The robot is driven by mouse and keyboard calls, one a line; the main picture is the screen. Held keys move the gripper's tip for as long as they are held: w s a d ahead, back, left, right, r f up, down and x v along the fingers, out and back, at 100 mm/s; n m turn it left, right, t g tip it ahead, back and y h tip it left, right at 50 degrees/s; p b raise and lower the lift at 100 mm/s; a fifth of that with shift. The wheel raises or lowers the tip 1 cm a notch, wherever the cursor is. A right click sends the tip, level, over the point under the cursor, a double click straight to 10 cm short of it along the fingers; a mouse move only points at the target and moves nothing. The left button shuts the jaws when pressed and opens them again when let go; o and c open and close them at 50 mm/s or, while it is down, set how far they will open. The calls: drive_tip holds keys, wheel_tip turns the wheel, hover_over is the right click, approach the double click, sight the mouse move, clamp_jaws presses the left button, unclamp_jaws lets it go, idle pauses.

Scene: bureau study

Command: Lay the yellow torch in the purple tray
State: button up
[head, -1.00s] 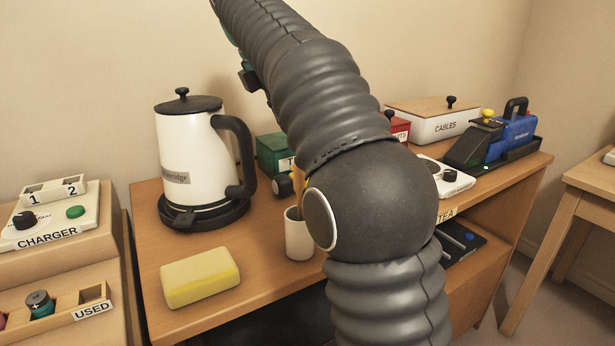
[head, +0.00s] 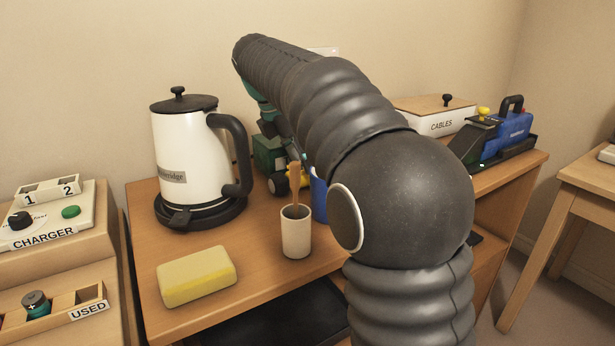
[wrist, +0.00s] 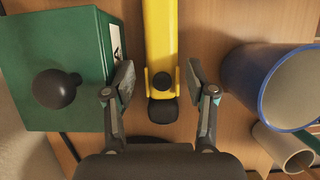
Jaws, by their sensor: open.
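The yellow torch (wrist: 160,45) lies on the wooden desk in the wrist view, its black end (wrist: 162,110) toward my gripper. My gripper (wrist: 161,82) is open, with one finger on each side of the torch and gaps between them. In the head view only a little of the torch (head: 304,180) shows behind the wooden stick; my arm hides much of that area. I cannot make out a purple tray in either view.
A green box (wrist: 45,50) with a dark knob is close left of my gripper. A blue mug (wrist: 245,85) and a pale cup (wrist: 282,148) are to the right. The white kettle (head: 185,150) and yellow sponge (head: 196,276) stand on the desk (head: 250,290).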

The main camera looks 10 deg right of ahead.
drive_tip(key=shift+x, duration=1.85)
clamp_jaws()
drive_tip(key=shift+r, duration=0.15)
